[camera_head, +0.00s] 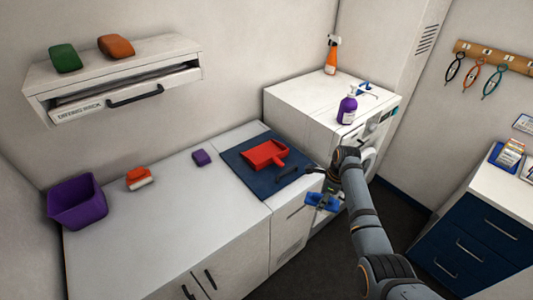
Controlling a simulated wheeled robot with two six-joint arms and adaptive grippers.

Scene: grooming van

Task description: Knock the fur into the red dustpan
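The red dustpan (264,154) lies on a dark blue mat (240,157) at the right end of the white counter, its handle towards the right. My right arm comes in from the lower right and bends at the wrist. A blue object with grey parts (322,202) shows directly below the gripper, in front of the cabinet. I cannot tell whether the fingers are closed on it. No fur can be made out. My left gripper is not in view.
A purple bin (77,202), an orange-and-white brush (139,178) and a purple block (201,157) stand on the counter. The white machine (310,105) behind holds a purple pump bottle (347,107), an orange spray bottle (332,55) and a blue tool (366,87). The counter's front middle is clear.

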